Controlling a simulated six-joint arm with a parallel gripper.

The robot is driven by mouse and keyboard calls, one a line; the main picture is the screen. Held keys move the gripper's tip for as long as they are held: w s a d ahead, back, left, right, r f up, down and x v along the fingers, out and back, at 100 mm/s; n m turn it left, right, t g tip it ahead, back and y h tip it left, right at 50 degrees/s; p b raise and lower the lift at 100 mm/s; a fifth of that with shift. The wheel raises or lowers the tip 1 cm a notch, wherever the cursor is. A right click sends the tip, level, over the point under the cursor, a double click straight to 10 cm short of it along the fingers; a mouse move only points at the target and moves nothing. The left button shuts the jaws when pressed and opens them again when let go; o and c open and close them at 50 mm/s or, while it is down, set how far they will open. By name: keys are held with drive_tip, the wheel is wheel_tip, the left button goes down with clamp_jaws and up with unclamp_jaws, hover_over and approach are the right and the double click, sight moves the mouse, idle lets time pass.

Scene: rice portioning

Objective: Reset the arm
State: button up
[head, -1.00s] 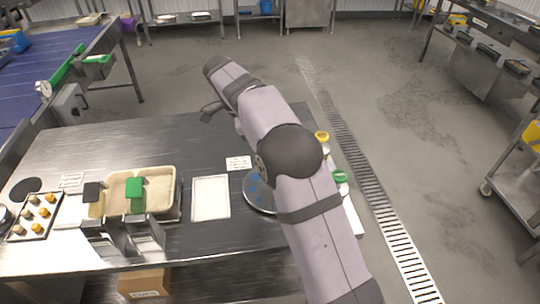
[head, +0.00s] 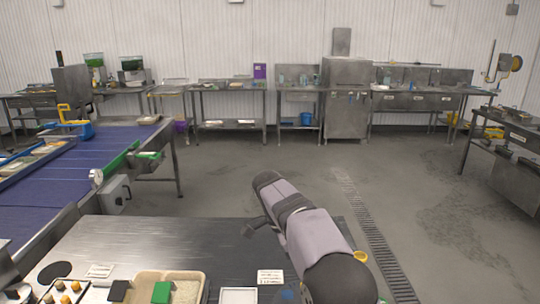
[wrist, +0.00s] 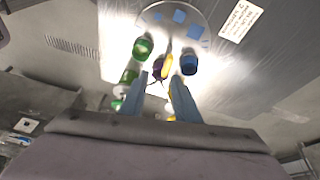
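My arm rises from the lower right of the head view and leans over the right end of the steel table (head: 150,245). Its gripper is hidden there. In the wrist view, my gripper (wrist: 161,90) shows two blue fingers spread apart with nothing clearly held between them. Beyond the fingertips are a green-topped container (wrist: 143,47), a blue-topped one (wrist: 189,62), a yellow item (wrist: 167,64) and a small dark purple item (wrist: 158,68). A round plate with blue squares (wrist: 172,17) lies past them.
A tray of rice (head: 187,291) with a green block-like item (head: 162,292), a white board (head: 238,296) and a label card (head: 270,277) lie along the table's near side. A blue conveyor (head: 80,165) stands left. The floor beyond is clear, with a drain grate (head: 365,215).

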drive_tip(key=s+d+f+n+y, duration=0.1)
drive_tip(key=s+f+n, duration=0.3)
drive_tip(key=s, duration=0.5)
drive_tip(key=s+d+f+n+y, duration=0.1)
drive_tip(key=s+d+f+n, duration=0.1)
drive_tip(key=s+n, duration=0.4)
drive_tip(key=s+d+f+n+y, duration=0.2)
drive_tip(key=s+f+n, duration=0.3)
drive_tip(key=s, duration=0.7)
drive_tip(key=shift+s+d+f+n, duration=0.3)
drive_tip(key=shift+s+n, duration=0.05)
drive_tip(key=shift+n, duration=0.15)
